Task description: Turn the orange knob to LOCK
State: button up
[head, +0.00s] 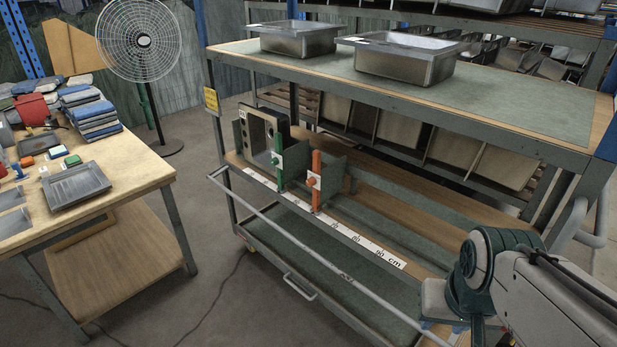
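An upright orange bar with a pale hub, which looks like the orange knob (316,182), stands on the front of a grey divider plate on the cart's middle shelf. A similar green bar (279,158) stands on another divider to its left. I cannot read any LOCK mark at this size. The end of my arm shows at the lower right, well to the right of the orange knob and apart from it. My gripper's fingers cannot be made out there.
The cart (212,95) has a front rail (300,243) below the middle shelf. A white centimetre scale (340,234) runs along the shelf edge. A dark-faced box (262,135) stands left of the green bar. Metal sinks (400,62) sit on top. A workbench (130,175) and fan (140,42) stand left.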

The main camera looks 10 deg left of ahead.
aim_at(311, 181)
jog(key=u, duration=0.5)
jog(key=k, duration=1.25)
jog(key=u, duration=1.05)
jog(key=i, duration=1.6)
jog(key=z, duration=0.9)
jog(key=i, duration=0.45)
jog(key=z, duration=0.55)
